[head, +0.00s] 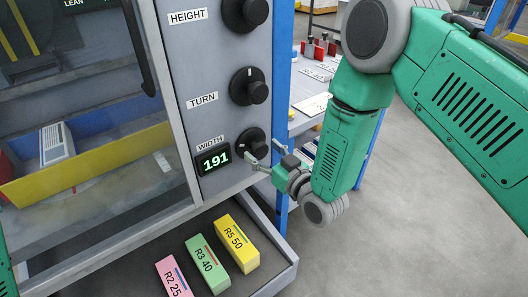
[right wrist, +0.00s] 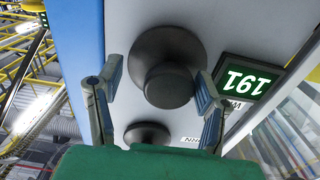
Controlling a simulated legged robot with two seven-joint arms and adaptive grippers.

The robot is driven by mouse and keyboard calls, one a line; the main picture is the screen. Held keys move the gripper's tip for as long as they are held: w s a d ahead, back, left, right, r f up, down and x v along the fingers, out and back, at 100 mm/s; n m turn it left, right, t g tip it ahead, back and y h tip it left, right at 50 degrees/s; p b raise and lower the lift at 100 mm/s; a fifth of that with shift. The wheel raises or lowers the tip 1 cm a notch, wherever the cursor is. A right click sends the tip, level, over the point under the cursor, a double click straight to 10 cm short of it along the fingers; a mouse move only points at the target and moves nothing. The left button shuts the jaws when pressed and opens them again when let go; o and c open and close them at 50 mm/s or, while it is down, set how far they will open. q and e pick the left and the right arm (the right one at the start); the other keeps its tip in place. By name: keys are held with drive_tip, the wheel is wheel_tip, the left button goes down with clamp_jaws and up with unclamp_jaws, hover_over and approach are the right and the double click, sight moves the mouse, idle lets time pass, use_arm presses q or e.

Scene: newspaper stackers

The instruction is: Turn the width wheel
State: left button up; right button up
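The width wheel (head: 251,143) is a black round knob beside the WIDTH label, low on the grey panel; a display (head: 214,160) next to it reads 191. My right gripper (head: 265,152) is at the wheel. In the right wrist view the picture is upside down; the wheel (right wrist: 168,88) shows with its raised hub between the two fingers of my right gripper (right wrist: 158,85). The fingers are spread, with a gap on the left finger's side; the right finger lies close to the hub, and contact cannot be told. My left gripper is out of view.
The TURN knob (head: 249,86) and HEIGHT knob (head: 244,13) sit above the wheel. A tray (head: 285,272) below holds pink, green and yellow blocks. A blue post (head: 283,60) and a shelf with parts (head: 312,88) stand right of the panel. Grey floor at right is clear.

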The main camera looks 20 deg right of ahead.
drive_tip(key=shift+a+r, duration=0.2)
drive_tip(key=shift+a, duration=0.65)
drive_tip(key=c, duration=1.1)
drive_tip(key=shift+d+f, duration=0.1)
drive_tip(key=shift+d, duration=0.35)
drive_tip(key=o, duration=1.2)
drive_tip(key=shift+a, duration=0.3)
drive_tip(key=shift+s+d, duration=0.35)
drive_tip(key=shift+s, duration=0.05)
drive_tip(key=v, duration=1.1)
drive_tip(key=shift+s+a, duration=0.1)
drive_tip(key=shift+a, duration=0.1)
